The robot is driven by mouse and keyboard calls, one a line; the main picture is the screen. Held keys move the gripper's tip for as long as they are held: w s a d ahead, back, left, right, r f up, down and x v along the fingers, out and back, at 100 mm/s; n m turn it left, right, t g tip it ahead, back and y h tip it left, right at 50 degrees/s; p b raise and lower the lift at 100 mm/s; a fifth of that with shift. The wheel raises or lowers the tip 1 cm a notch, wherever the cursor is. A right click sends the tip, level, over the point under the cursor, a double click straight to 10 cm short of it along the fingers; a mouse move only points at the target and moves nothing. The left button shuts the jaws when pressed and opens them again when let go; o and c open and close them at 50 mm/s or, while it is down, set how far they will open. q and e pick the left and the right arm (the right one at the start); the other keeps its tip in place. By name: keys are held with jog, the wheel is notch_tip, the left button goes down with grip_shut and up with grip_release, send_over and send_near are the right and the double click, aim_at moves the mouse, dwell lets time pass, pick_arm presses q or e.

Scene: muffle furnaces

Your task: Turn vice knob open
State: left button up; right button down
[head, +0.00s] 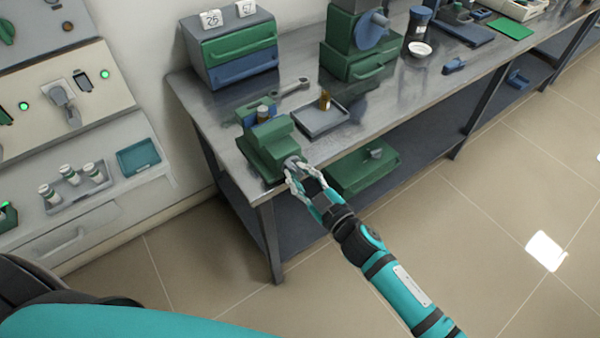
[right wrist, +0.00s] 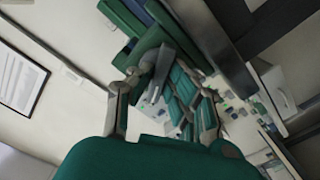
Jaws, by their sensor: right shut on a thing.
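The green vice (head: 268,148) sits at the near left corner of the metal workbench. Its grey knob (head: 292,162) faces the front edge of the bench. My right gripper (head: 294,170) is at the knob, its two fingers shut around it; the fingers hide part of the knob. In the right wrist view, the fingers of my right gripper (right wrist: 160,88) stand to either side of the knob end, with the green vice (right wrist: 125,20) beyond at the top. My left gripper does not show in either view.
A green box (head: 362,172) is on the lower shelf. A control panel stands left. The floor in front is clear.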

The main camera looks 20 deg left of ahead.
jog(key=n, duration=0.5)
jog(key=shift+n, duration=0.3)
jog(key=n+b, duration=0.1)
jog(key=n, duration=1.1)
jog(key=shift+n+b, duration=0.3)
jog(key=shift+n, duration=0.1)
jog(key=n, duration=0.5)
jog(key=shift+n, duration=0.4)
jog(key=shift+f, duration=0.1)
jog(key=c, duration=1.3)
grip_release()
jog(key=shift+d, duration=0.1)
jog(key=v, duration=1.2)
jog(key=shift+s, duration=0.1)
